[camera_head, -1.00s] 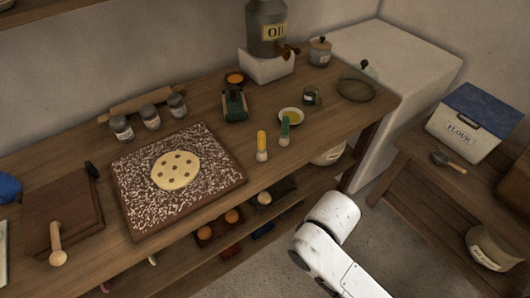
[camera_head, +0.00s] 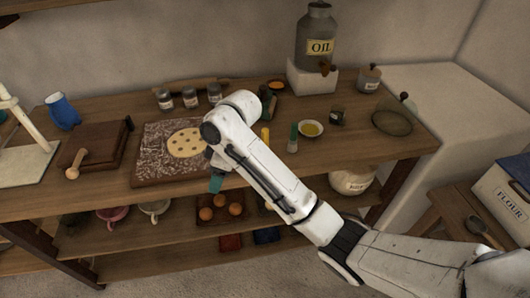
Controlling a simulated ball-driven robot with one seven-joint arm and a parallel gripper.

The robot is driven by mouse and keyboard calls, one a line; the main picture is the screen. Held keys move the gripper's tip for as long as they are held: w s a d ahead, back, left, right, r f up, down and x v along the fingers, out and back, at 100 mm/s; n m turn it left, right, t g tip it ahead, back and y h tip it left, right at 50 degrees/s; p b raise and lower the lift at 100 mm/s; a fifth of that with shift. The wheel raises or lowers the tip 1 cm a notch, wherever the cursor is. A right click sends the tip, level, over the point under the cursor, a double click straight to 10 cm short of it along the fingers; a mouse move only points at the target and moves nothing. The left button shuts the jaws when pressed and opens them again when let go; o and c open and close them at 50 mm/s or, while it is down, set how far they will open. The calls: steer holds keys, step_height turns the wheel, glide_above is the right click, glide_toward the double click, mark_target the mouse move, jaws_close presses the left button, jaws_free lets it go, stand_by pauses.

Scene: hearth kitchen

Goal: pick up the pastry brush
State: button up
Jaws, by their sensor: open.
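Two small brushes stand upright near the front edge of the wooden counter. One has a yellow handle (camera_head: 265,135) and is partly hidden by my arm. The other has a green handle (camera_head: 293,138) and pale bristles at its foot, just right of my arm. I cannot tell which is the pastry brush. My gripper (camera_head: 215,182) is mostly hidden behind my forearm. Only a teal tip shows, in front of the pastry board's front edge, left of both brushes and apart from them.
A floured board (camera_head: 150,160) with a round dough (camera_head: 187,143) lies left of my arm. A small bowl of yellow liquid (camera_head: 311,129) stands just behind the green brush. An oil can (camera_head: 318,45) stands at the back. A lower shelf holds eggs (camera_head: 206,213).

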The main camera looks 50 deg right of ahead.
steer(key=w+d+r+n+h, duration=0.1)
steer(key=w+d+r, duration=0.2)
steer(key=d, duration=0.5)
step_height(320, 180, up, 4)
steer(key=g+h+b, duration=0.1)
steer(key=g+h, duration=0.1)
glide_above(266, 130)
steer(key=shift+r+n, duration=0.15)
steer(key=shift+n, duration=0.25)
steer(key=shift+d+f, duration=0.2)
steer(key=shift+f, duration=0.1)
step_height(266, 130, down, 4)
steer(key=shift+f, duration=0.2)
steer(key=shift+w+a+f+p, duration=0.1)
steer(key=shift+f+p, duration=0.1)
steer(key=shift+f, duration=1.2)
steer(key=shift+a+f+p, duration=0.1)
steer(key=shift+f+p, duration=0.05)
steer(key=shift+f, duration=1.25)
jaws_close()
